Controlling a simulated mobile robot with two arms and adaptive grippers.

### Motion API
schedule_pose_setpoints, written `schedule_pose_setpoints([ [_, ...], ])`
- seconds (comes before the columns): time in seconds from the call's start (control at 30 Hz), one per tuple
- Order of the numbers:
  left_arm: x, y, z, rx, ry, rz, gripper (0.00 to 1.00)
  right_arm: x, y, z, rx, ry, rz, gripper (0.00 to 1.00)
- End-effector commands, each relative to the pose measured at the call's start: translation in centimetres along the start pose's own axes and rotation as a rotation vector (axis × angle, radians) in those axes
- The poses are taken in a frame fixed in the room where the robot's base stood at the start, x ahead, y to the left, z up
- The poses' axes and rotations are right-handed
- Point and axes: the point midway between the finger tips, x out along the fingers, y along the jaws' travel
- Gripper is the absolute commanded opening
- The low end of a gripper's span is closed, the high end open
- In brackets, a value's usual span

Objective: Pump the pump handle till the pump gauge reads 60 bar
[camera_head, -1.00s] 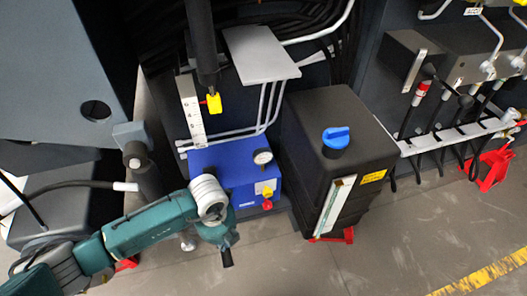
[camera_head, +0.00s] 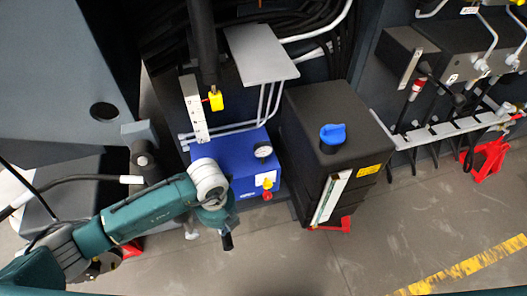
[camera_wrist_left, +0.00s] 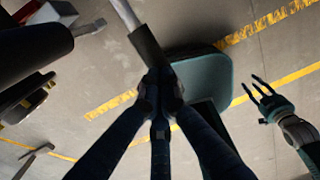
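The pump is a blue box (camera_head: 232,166) on the floor, left of centre in the head view. The round pump gauge (camera_head: 263,150) sits on its top; its reading is too small to tell. The pump handle is a pale metal rod with a black grip (camera_wrist_left: 148,46) in the left wrist view. My left gripper (camera_wrist_left: 160,93) has its fingers closed round that grip. In the head view, my wrist hides the left fingers, and a dark end, likely the grip, shows below it. My right gripper (camera_wrist_left: 256,90) is open and empty in the left wrist view.
A black tank (camera_head: 335,137) with a blue cap (camera_head: 332,134) stands right of the pump. A yellow knob and a red knob (camera_head: 267,196) are on the pump's front. Red stands and a hose rack are farther right. Floor in front is clear.

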Motion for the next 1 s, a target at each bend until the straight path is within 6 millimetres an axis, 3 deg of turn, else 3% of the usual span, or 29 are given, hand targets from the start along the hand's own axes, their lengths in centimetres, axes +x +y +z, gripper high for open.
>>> schedule_pose_setpoints([
  [1.0,8.1,0.1,0.9,-0.002,-0.006,0.001,0.00,6.8,0.0,0.6,-0.001,0.000,0.002,0.40],
])
